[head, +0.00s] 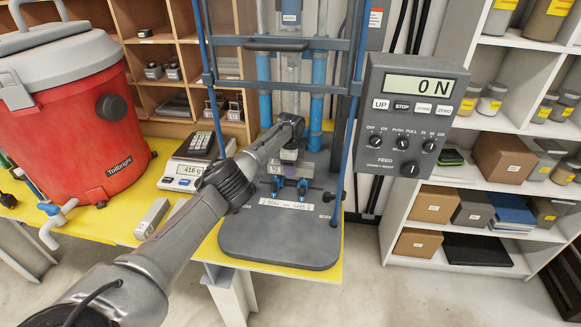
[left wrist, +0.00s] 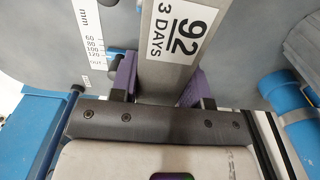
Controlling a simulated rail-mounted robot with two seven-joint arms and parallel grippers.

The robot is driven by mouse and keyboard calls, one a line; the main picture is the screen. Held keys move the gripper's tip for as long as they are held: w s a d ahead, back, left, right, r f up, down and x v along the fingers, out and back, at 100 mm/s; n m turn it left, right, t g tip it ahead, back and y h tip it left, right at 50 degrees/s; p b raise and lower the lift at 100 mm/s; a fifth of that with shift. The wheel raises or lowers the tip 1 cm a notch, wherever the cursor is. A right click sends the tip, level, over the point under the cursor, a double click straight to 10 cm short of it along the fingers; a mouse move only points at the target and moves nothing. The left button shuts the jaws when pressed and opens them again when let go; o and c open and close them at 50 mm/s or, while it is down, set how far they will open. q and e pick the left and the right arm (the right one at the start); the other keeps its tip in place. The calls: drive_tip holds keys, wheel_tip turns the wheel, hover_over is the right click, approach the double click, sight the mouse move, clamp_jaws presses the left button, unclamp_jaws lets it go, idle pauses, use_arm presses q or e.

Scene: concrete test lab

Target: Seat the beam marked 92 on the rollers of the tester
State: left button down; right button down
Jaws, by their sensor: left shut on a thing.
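The beam marked 92 (left wrist: 170,60) is a grey bar with a white "92 / 3 DAYS" label. In the left wrist view it lies between the two purple fingers of my left gripper (left wrist: 158,85), which is shut on it. In the head view my left gripper (head: 288,168) is inside the tester frame, above the blue roller supports (head: 276,184) of the tester (head: 280,240). The gripper and arm hide most of the beam there. I cannot tell whether the beam touches the rollers. My right gripper is not in view.
Another grey bar (head: 152,218) lies on the yellow table beside the scale (head: 184,172). A red vacuum (head: 70,120) stands at left. The tester's blue uprights (head: 354,110) flank the work space. The control box (head: 412,112) reads 0 N. Shelves (head: 480,185) stand at right.

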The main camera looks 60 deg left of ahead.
use_arm(q)
drive_tip(key=shift+f, duration=0.1)
drive_tip(key=c, duration=0.8)
unclamp_jaws()
drive_tip(key=shift+o, duration=1.4)
drive_tip(key=shift+r+p, duration=2.4)
drive_tip(key=shift+r, duration=0.1)
